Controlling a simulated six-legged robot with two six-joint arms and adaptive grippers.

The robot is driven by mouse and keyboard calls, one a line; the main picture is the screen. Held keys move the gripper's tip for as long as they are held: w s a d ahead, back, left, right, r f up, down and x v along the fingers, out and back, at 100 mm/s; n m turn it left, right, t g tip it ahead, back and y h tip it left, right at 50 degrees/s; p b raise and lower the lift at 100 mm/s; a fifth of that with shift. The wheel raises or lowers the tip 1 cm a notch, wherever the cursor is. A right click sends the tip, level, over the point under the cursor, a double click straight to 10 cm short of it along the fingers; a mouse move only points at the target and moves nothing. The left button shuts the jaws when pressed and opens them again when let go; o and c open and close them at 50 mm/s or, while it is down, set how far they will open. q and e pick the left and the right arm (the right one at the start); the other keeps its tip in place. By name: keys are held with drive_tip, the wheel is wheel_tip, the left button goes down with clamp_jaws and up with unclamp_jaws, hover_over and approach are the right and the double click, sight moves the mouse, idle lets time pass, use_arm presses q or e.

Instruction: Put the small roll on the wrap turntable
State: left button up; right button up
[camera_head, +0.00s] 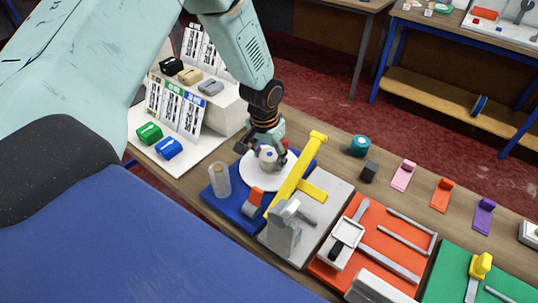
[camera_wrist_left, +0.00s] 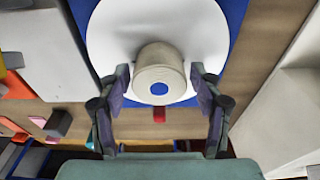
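The small roll (camera_head: 267,159) is cream-white with a blue centre. It appears to sit upright on the white round disc of the wrap turntable (camera_head: 252,181), near its middle. The turntable has a blue base. In the left wrist view the roll (camera_wrist_left: 160,78) is between the fingers of my left gripper (camera_wrist_left: 160,69), with the white disc (camera_wrist_left: 108,35) behind it. A narrow gap shows between the roll and each finger, so the gripper looks open. In the head view my left gripper (camera_head: 262,148) is just above the roll and partly hides the disc. My right gripper is not in view.
A yellow arm (camera_head: 290,180) rises beside the disc. A clear cylinder (camera_head: 220,180) stands on the blue base. A teal roll (camera_head: 359,146) and a dark block (camera_head: 369,171) lie to the right. A red fixture (camera_head: 343,273) is nearer the front.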

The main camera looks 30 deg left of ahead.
sight(267, 158)
use_arm(q)
drive_tip(key=shift+o, duration=0.4)
drive_tip(key=shift+d+r, duration=0.15)
drive_tip(key=shift+d, duration=0.05)
drive_tip(key=shift+a+r, duration=0.1)
drive_tip(key=shift+a, duration=0.05)
wheel_tip(267, 158, up, 12)
drive_tip(key=s+p, duration=0.1)
drive_tip(key=shift+s, duration=0.25)
